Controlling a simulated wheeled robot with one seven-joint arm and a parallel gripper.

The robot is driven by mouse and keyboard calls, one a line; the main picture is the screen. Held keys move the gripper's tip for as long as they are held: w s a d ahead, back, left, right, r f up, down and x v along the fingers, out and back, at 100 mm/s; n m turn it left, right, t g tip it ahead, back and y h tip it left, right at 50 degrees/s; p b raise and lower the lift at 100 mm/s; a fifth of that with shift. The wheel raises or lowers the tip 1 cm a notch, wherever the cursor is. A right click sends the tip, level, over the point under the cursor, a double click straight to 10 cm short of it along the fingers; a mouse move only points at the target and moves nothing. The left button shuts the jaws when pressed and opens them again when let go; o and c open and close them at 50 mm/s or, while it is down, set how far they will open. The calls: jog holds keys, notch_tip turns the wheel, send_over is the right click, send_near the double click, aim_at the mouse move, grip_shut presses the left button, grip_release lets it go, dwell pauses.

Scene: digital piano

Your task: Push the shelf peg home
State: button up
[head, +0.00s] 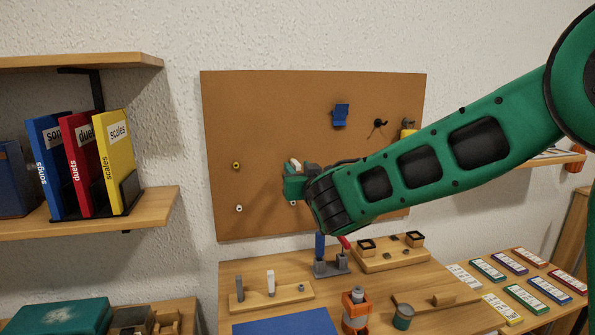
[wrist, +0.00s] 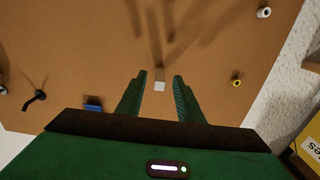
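A brown pegboard (head: 265,110) hangs on the wall. My gripper (head: 296,168) is in front of its middle, at the end of my green arm. In the wrist view my gripper (wrist: 160,84) is open, with its two green fingers pointing at the board. My gripper and arm hide part of the board in the head view.
A yellow ringed fitting (head: 236,166) and a white one (head: 239,208) are on the board's left. A blue holder (head: 341,115) and a black hook (head: 379,123) are at upper right. A wooden table (head: 350,290) with several items lies below. Books (head: 85,165) stand on a left shelf.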

jog(key=shift+v, duration=1.45)
jog(key=v, duration=0.9)
jog(key=d+f+m+g+h, duration=0.2)
jog(key=d+f+h, duration=0.1)
jog(key=d, duration=0.7)
jog(key=d+f+m+g+h, duration=0.2)
jog(key=d+f+h, duration=0.15)
jog(key=d, duration=0.65)
jog(key=s+d+f+m+g+h, duration=0.1)
jog(key=s+d+f+g, duration=0.2)
jog(key=d, duration=0.4)
jog(key=s+d+f+m+g+h, duration=0.1)
jog(key=s+d+f+m+h, duration=0.15)
jog(key=s+d, duration=0.3)
jog(key=s+d+f+m+g+y, duration=0.1)
jog(key=s+d+f+g, duration=0.25)
jog(key=s, duration=0.25)
jog(key=s+d+f+g+y, duration=0.1)
jog(key=s+d+f+g, duration=0.1)
jog(key=s+d, duration=0.3)
jog(key=s+a+f+g+y, duration=0.1)
jog(key=s+g, duration=0.1)
jog(key=s, duration=0.6)
jog(key=s+f+m+g+y, duration=0.1)
jog(key=s+g+y, duration=0.1)
jog(key=s, duration=0.5)
jog(key=shift+s+a, duration=0.4)
